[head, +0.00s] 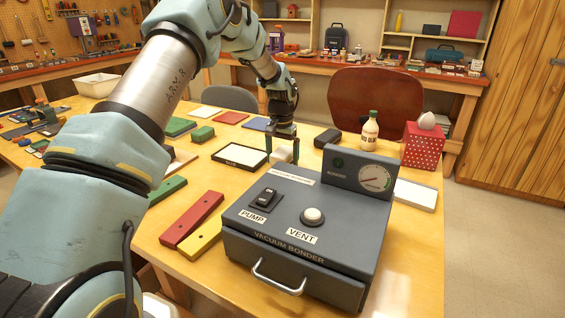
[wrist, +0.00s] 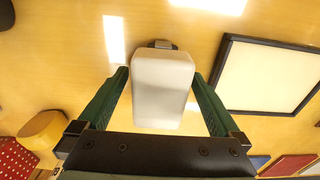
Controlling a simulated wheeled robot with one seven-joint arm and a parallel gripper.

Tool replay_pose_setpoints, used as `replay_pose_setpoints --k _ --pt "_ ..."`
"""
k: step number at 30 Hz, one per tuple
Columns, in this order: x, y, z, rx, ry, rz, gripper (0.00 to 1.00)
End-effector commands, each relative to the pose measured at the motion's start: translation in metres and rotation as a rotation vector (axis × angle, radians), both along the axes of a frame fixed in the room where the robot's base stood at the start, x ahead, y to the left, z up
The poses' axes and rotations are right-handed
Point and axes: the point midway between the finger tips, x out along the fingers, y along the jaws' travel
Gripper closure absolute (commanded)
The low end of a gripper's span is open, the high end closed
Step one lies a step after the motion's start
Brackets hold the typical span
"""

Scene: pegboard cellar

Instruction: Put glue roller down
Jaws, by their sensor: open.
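The white glue roller (wrist: 163,85) fills the middle of the wrist view, with a small dark part at its far end. My gripper (wrist: 160,78) is open, with one green finger on each side of the roller. The fingertips are very near its sides; I cannot tell whether either touches. In the head view my gripper (head: 283,135) points down over the table, behind the vacuum bonder. The roller (head: 283,154) shows pale below it and appears to be on the tabletop. Its underside is hidden.
The grey vacuum bonder (head: 290,272) stands in front. A black-framed white panel (head: 240,155) lies left of the roller. A black case (head: 327,138), a cream bottle (head: 370,132) and a red dotted box (head: 422,150) stand to the right. Bare wood surrounds the roller.

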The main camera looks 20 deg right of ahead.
Motion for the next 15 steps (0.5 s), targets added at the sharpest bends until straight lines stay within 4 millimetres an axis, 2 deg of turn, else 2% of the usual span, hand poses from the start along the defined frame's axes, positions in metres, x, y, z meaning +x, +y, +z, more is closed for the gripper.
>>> replay_pose_setpoints --k 9,15 --pt "0.000 0.001 0.062 -0.004 -0.005 0.001 0.00" --pt "-0.001 0.002 0.096 -0.002 -0.003 0.000 0.00"
